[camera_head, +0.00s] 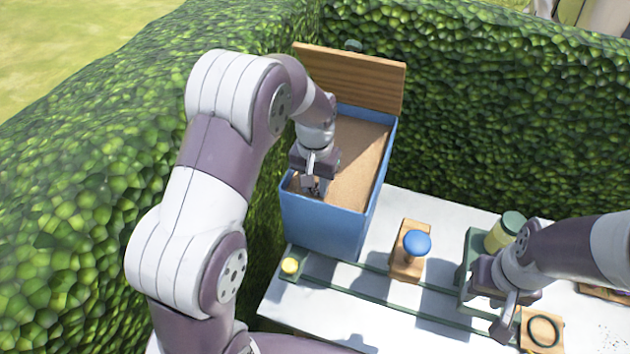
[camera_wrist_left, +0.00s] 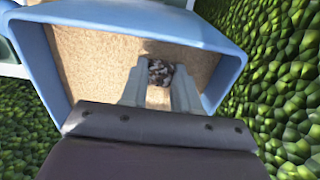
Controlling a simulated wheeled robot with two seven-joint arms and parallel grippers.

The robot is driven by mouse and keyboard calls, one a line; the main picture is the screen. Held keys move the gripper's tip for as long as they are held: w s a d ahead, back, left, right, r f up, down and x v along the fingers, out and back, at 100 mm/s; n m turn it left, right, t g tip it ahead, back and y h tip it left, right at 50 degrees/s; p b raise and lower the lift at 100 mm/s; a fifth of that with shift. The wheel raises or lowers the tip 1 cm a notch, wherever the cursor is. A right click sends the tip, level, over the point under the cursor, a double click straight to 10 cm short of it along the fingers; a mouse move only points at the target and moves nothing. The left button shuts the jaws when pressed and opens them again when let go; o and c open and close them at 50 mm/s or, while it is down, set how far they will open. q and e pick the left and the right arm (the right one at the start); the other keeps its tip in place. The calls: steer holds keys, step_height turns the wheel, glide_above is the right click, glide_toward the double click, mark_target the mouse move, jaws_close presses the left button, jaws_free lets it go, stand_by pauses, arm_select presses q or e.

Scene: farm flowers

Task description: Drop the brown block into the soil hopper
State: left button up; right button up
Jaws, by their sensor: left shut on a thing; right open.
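The soil hopper (camera_head: 325,222) is a blue open-topped box with brown soil inside, standing at the left end of the white table. Its wooden lid (camera_head: 350,75) stands raised at the back. My left gripper (camera_head: 312,188) is over the near part of the hopper opening, pointing down. In the left wrist view my left gripper (camera_wrist_left: 158,95) is shut on a small dark brown block (camera_wrist_left: 160,72), with the hopper's blue rim (camera_wrist_left: 225,42) around it. The soil lies below the block. My right gripper (camera_head: 505,315) is open and empty over the right part of the table.
A wooden block with a blue knob (camera_head: 417,243) stands on the green rail. A yellow button (camera_head: 290,266) is at the rail's left end. A yellow jar with green lid (camera_head: 505,230) and a wooden piece with a black ring (camera_head: 543,331) are near my right arm. Hedges border the table.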

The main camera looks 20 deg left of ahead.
arm_select(q)
steer(key=shift+f, duration=0.1)
steer(key=o, duration=1)
steer(key=shift+s, duration=0.15)
